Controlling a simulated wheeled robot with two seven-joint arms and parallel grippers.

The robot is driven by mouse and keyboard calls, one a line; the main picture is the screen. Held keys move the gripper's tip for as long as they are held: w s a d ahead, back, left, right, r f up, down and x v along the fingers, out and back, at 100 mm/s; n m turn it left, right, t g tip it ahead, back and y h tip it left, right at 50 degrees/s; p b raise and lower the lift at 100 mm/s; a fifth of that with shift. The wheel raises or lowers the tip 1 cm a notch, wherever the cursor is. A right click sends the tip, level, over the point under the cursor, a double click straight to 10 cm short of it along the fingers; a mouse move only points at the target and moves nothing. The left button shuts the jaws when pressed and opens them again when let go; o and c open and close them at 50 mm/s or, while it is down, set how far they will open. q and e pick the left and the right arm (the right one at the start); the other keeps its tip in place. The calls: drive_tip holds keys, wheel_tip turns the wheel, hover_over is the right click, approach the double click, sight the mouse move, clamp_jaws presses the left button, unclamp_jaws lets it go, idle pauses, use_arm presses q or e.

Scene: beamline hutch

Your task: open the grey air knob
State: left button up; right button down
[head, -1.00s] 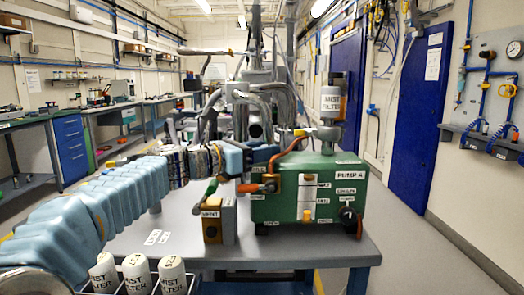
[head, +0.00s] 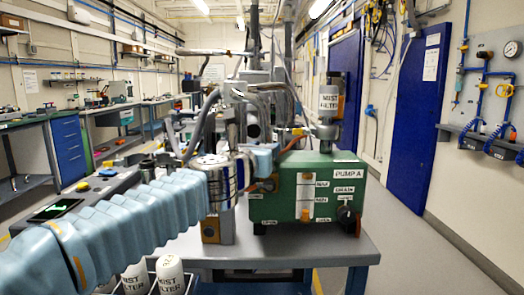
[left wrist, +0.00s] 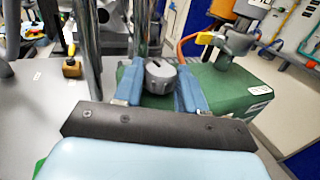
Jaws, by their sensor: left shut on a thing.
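The grey air knob (left wrist: 160,75) is a round, ridged knob with a dark mark on its top, on the green pump (left wrist: 222,95) in the left wrist view. My left gripper (left wrist: 159,84) has a blue finger on each side of the knob and is shut on it. In the head view the left gripper (head: 262,160) is at the left end of the green pump labelled PUMP A (head: 300,203), and the knob is hidden there. My right gripper is in neither view.
A mist filter (head: 329,98) stands on the pump, with an orange hose (head: 292,143) beside it. Steel pipes (head: 275,98) rise behind the gripper. Several loose mist filters (head: 170,275) sit in a rack at the front. The grey bench top (head: 310,246) is bare before the pump.

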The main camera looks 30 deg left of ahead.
use_arm(q)
drive_tip(key=shift+w+d+n+g+y+b, duration=0.1)
drive_tip(key=shift+n+g+y, duration=0.15)
drive_tip(key=shift+n+y, duration=0.4)
drive_tip(key=shift+s+d+n+g+y+b, duration=0.15)
drive_tip(key=shift+n+g+y, duration=0.2)
drive_tip(key=shift+y, duration=0.55)
drive_tip(key=shift+w+d+n+g+y+b, duration=0.1)
drive_tip(key=shift+w+n+g+y, duration=0.1)
drive_tip(key=shift+n+y, duration=0.5)
drive_tip(key=shift+a+y, duration=0.1)
drive_tip(key=shift+y, duration=0.45)
drive_tip(key=o, duration=1)
drive_tip(key=shift+o, duration=0.2)
drive_tip(key=b+v, duration=0.2)
drive_tip(key=v, duration=1.2)
drive_tip(key=shift+r, duration=0.25)
